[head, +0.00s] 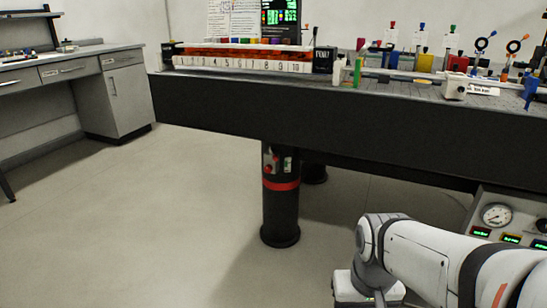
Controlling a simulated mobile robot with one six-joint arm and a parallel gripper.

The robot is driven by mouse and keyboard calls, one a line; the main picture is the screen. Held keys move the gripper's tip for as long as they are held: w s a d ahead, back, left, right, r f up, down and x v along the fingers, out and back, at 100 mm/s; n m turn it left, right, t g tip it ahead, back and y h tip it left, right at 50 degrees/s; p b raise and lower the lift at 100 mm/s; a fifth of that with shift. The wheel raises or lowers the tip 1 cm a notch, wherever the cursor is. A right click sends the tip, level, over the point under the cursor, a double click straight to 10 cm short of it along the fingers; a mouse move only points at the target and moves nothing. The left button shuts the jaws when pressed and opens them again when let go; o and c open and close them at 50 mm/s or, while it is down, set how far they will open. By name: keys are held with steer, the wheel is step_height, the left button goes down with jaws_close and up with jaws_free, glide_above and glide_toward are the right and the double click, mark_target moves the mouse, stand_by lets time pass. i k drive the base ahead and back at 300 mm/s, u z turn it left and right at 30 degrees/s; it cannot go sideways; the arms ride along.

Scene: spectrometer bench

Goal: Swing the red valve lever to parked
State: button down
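I cannot make out a red valve lever for certain. A small fitting with red parts (268,161) sits on the upper part of the black table leg (281,215), beside a white and green label (287,164). It is too small to tell whether it is the lever or how it is turned. My white arm crosses the lower right of the head view. My gripper does not show, so its state and what it may hold are hidden.
The dark optical bench (330,125) spans the view, carrying a numbered rack (240,65) and several coloured mounts at right. A grey panel with a round gauge (495,215) and green displays stands at lower right. Grey cabinets (125,100) stand at left. The floor (150,220) between is clear.

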mark_target(275, 156)
steer(key=z, duration=0.15)
steer(key=i, duration=0.95)
steer(key=u, duration=0.05)
